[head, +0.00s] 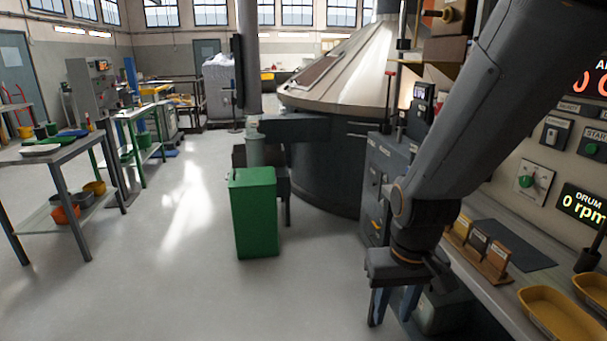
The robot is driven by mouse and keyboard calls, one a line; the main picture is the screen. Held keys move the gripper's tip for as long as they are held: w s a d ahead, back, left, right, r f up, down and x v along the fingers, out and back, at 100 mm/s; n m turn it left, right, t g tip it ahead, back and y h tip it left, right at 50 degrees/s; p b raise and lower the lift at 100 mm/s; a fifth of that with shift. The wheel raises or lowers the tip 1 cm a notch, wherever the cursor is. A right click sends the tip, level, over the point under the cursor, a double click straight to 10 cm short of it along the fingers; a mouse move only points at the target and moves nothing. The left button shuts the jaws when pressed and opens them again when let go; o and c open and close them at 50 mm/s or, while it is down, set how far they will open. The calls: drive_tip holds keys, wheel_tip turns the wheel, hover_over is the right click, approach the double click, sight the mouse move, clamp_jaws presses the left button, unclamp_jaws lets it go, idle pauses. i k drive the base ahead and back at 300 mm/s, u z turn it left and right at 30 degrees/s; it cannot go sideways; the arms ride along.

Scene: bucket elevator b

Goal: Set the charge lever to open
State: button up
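A thin upright rod with a red top (390,74) stands in front of the large cone-topped drum (345,65). It may be the charge lever, but I cannot read a label on it. My gripper (390,314) hangs at the lower right, fingers pointing down, beside the front edge of the bench. Its two fingers are apart with nothing visible between them. It is well below the red-topped rod and apart from it. My arm crosses the right side and hides part of the machine and the control panel.
A control panel (540,160) with a green dial and a "0 rpm" display is at the right. Yellow trays (560,318) and a small wooden rack (481,250) are on the bench below. A green bin (254,212) stands at centre. The floor (180,270) left of it is clear.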

sight(407, 1)
drive_tip(key=u, duration=0.4)
drive_tip(key=i, duration=3.5)
drive_tip(key=z, duration=0.45)
